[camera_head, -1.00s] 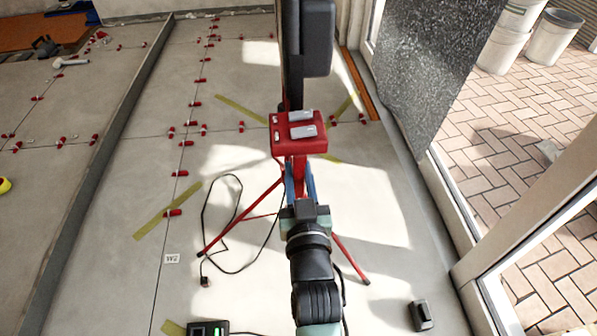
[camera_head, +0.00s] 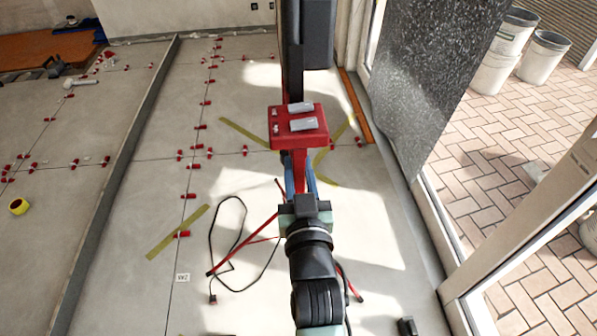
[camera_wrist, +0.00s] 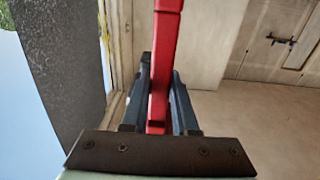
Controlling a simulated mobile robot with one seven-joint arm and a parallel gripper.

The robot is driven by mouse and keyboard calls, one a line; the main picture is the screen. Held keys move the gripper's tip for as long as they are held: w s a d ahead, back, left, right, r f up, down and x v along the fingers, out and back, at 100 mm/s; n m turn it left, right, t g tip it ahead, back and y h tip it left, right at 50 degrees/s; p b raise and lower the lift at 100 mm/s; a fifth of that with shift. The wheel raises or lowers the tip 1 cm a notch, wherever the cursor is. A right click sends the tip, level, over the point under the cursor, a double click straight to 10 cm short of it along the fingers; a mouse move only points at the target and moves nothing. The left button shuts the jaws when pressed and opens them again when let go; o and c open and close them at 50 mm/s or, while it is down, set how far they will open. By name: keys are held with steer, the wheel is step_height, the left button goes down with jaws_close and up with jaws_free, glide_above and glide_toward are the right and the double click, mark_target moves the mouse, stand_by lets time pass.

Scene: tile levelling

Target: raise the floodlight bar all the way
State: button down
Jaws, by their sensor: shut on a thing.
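The floodlight stand has red tripod legs (camera_head: 243,245) on the tiled floor. A red head (camera_head: 298,127) with two grey blocks on top tops it in the head view. I cannot tell which part is the lamp bar. My gripper (camera_head: 300,190) is just below the red head, at the upright. In the wrist view my gripper's dark fingers (camera_wrist: 160,110) lie on both sides of a red bar (camera_wrist: 163,60) and are shut on it. The bar runs up out of that view. My arm hides part of the tripod.
A black cable (camera_head: 213,240) lies looped on the floor left of the tripod. Red levelling clips (camera_head: 183,234) line the tile joints. A speckled grey slab (camera_head: 420,80) leans at the right by the glass door. White buckets (camera_head: 543,58) stand outside.

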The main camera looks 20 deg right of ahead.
mark_target(299, 163)
steer(key=shift+r+p, duration=0.7)
steer(key=shift+r, duration=0.95)
steer(key=shift+w, duration=0.1)
steer(key=c, duration=1)
jaws_free()
steer(key=shift+r, duration=0.1)
steer(key=o, duration=0.3)
steer(key=shift+f, duration=0.25)
steer(key=shift+s+a+f, duration=0.1)
steer(key=shift+s, duration=0.25)
steer(key=v, duration=1.2)
steer(key=shift+s+b, duration=0.2)
steer(key=shift+b, duration=0.1)
